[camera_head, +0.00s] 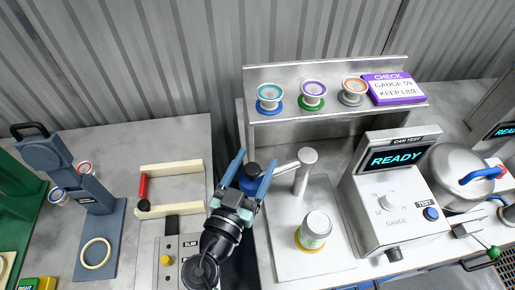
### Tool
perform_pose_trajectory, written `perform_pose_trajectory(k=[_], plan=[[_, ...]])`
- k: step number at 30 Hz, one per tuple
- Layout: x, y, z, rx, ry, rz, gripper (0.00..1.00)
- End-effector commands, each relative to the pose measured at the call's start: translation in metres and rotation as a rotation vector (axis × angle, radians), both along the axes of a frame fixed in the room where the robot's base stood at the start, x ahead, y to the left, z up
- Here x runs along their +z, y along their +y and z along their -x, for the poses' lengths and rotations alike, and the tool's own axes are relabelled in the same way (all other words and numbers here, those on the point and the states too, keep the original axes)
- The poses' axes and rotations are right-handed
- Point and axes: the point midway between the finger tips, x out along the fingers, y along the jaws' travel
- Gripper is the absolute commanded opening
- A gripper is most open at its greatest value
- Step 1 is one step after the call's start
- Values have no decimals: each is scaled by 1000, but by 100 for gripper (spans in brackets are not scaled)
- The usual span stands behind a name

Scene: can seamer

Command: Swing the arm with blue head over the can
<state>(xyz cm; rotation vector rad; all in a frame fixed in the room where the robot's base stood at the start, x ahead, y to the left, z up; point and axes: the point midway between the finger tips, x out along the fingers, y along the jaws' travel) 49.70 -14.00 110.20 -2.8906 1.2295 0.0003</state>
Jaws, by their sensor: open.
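The seamer's swing arm (283,168) reaches left from a grey upright post (302,180). Its blue head (252,169) is at the arm's left end. My gripper (255,164) is open, with one blue finger on each side of the head. I cannot tell whether the fingers touch it. A pale can (314,229) stands upright on the light base plate (291,260), to the right of and nearer than the head. The head is not over the can. The lower part of the head is hidden by my gripper.
A shelf (340,112) behind holds several spools and a purple sign (393,88). A can tester (396,205) reading READY stands right of the can. A grey machine (92,195) and a cream frame (172,168) are at left. The plate is clear around the can.

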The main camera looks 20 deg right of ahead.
Motion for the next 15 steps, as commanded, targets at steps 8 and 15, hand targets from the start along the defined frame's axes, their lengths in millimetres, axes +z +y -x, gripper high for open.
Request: perform_pose_trajectory(k=[8, 15], plan=[[0, -15, -15, 0, 0, 0, 73], [0, -15, -15, 1, 0, 0, 73]])
